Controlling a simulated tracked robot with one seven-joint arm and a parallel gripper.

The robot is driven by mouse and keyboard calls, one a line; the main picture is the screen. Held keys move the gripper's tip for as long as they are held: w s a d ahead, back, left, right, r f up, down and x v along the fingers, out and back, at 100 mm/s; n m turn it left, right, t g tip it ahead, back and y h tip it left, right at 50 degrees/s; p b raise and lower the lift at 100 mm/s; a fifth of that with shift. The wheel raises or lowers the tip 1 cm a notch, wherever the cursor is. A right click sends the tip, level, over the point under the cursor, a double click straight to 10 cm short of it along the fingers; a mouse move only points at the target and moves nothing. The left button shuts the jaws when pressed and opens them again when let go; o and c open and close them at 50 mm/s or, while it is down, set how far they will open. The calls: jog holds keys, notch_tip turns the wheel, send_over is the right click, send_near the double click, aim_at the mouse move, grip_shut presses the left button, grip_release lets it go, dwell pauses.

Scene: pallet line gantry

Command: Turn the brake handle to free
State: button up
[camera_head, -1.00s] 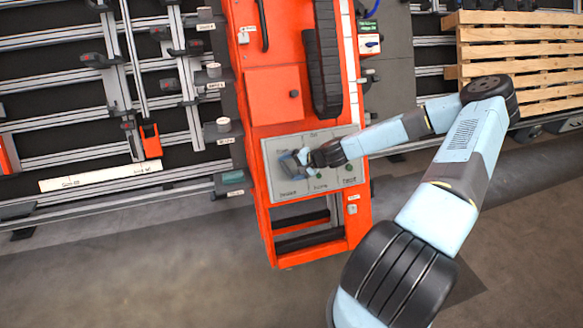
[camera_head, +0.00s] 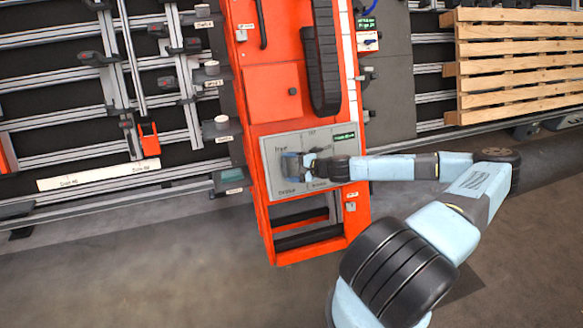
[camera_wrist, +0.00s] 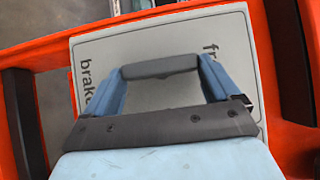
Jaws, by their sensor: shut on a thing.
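The brake handle (camera_wrist: 160,68) is a dark grey rounded bar in the wrist view, above a light grey panel (camera_wrist: 166,95). My gripper (camera_head: 293,162) is at the left part of that panel in the head view. Its two blue fingers in the wrist view are shut on the two ends of the bar. The word "brake" (camera_wrist: 86,83) is printed on the panel left of the bar, and a word starting "fr" (camera_wrist: 211,62) is right of it. The handle's mount is hidden, and in the head view my gripper largely covers the handle.
The panel is on a tall orange cabinet (camera_head: 270,85) with a black cable chain (camera_head: 322,70). A green display (camera_head: 345,136) is at the panel's upper right. Rails with clamps (camera_head: 130,75) stand left, wooden pallets (camera_head: 520,60) at the upper right. The floor in front is clear.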

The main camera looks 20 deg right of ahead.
jog(key=shift+s+f, duration=0.1)
jog(key=shift+f, duration=0.1)
jog(key=o, duration=0.8)
jog(key=v, duration=1.3)
jog(key=shift+s+d+r, duration=0.1)
jog(key=shift+s+d, duration=0.15)
jog(key=shift+s, duration=0.05)
